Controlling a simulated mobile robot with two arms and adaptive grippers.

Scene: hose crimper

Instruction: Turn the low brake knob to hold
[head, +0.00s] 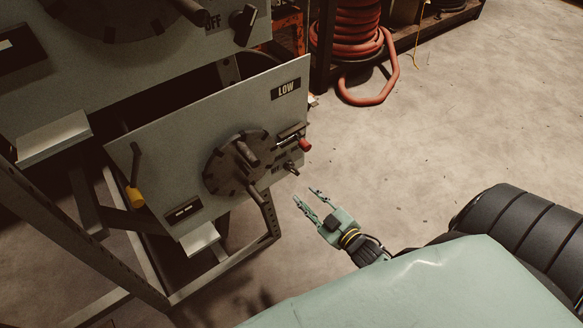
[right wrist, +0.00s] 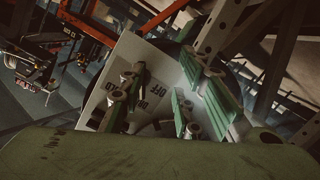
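The lower grey panel (head: 170,130) carries a LOW label (head: 286,90). The low brake knob (head: 291,167) is a small dark knob near the panel's lower right edge, beside an OFF marking. Its pointing is too small to read. My right gripper (head: 305,196) is open and empty, below and right of the knob, apart from it. In the right wrist view, the panel's OFF and HOLD lettering shows between and behind the green-padded fingers (right wrist: 157,97); a dark knob shape there is partly hidden by a finger. My left gripper is not in view.
A round dark dial (head: 236,165), a red-tipped lever (head: 304,145) and a yellow-ended handle (head: 135,190) are on the same panel. An upper panel (head: 190,60) overhangs it. Red hose coils (head: 350,35) stand behind.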

